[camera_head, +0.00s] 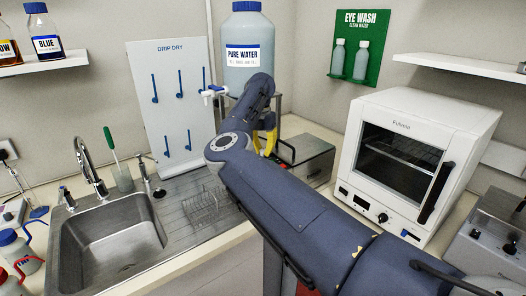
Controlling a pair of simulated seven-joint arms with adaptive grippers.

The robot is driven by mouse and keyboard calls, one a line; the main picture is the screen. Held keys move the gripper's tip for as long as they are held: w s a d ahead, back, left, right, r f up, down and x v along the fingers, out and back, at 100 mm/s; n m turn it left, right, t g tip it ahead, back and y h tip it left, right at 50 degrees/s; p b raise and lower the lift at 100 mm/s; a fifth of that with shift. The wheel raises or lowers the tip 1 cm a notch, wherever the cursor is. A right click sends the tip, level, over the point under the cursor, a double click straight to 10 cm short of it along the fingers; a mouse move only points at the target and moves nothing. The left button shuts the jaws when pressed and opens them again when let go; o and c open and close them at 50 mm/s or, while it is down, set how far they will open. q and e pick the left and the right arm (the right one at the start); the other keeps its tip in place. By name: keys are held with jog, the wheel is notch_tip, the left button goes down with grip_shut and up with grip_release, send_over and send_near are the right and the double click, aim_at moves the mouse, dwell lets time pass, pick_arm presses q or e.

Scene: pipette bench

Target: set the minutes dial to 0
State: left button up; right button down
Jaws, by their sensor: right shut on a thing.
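My right gripper (266,145), with yellow fingers, is at the left front side of a low steel box (309,153) with a dark lid handle, beside the water container. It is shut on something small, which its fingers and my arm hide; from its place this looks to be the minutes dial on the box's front. No dial face or pointer shows there, so its setting cannot be read. My left gripper is out of view.
A PURE WATER container (248,40) with a white tap stands behind my right wrist. A drip-dry board (168,95), a wire rack (205,208) and a sink (110,245) are left. A white oven (410,150) with a knob and another device (492,235) stand right.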

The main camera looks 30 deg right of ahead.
jog(key=c, duration=1.1)
grip_release()
jog(key=shift+m, duration=0.3)
